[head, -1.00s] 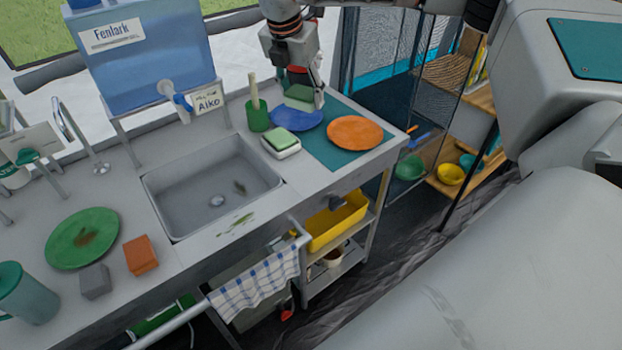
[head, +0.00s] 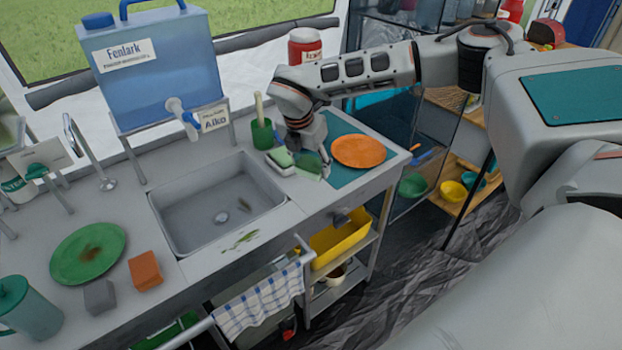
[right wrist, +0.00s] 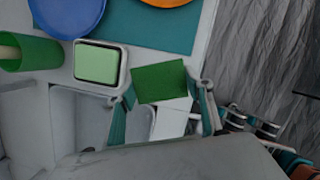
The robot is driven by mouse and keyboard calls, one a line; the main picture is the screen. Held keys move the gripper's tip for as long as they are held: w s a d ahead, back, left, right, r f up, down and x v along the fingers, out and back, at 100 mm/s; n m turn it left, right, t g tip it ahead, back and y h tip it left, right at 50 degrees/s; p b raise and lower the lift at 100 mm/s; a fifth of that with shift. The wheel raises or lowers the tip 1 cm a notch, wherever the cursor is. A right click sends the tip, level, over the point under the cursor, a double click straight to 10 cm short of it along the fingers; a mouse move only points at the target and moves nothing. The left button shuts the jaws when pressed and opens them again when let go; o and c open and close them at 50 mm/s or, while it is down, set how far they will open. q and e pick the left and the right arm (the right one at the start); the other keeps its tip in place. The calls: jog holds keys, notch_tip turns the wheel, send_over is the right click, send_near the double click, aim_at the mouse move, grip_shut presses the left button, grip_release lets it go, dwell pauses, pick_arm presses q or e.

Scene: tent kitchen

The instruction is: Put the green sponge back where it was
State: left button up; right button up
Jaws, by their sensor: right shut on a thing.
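My right gripper (right wrist: 168,98) is shut on the green sponge (right wrist: 160,83), a dark green block held between its fingertips. In the head view the sponge (head: 309,166) is partly covered by the gripper (head: 308,165), beside the white dish (head: 286,170) at the counter's right part. The white dish (right wrist: 123,66) holds a pale green block (right wrist: 97,64). In the right wrist view the sponge is to the right of this dish. I cannot tell whether the sponge touches the counter. My left gripper is not in view.
A green cup (head: 262,134) stands behind the dish. The sink (head: 216,205) is left of the gripper. An orange block (head: 146,270) and grey block (head: 99,296) lie by a stained green plate (head: 88,253).

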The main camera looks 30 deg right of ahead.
aim_at(311, 189)
jog(key=shift+f, duration=2.65)
jog(key=shift+f, duration=0.1)
jog(key=shift+f, duration=0.15)
jog(key=o, duration=1.1)
jog(key=shift+c, duration=0.2)
jog(key=v, duration=1.2)
jog(key=shift+r+b, duration=0.2)
jog(key=shift+b, duration=0.15)
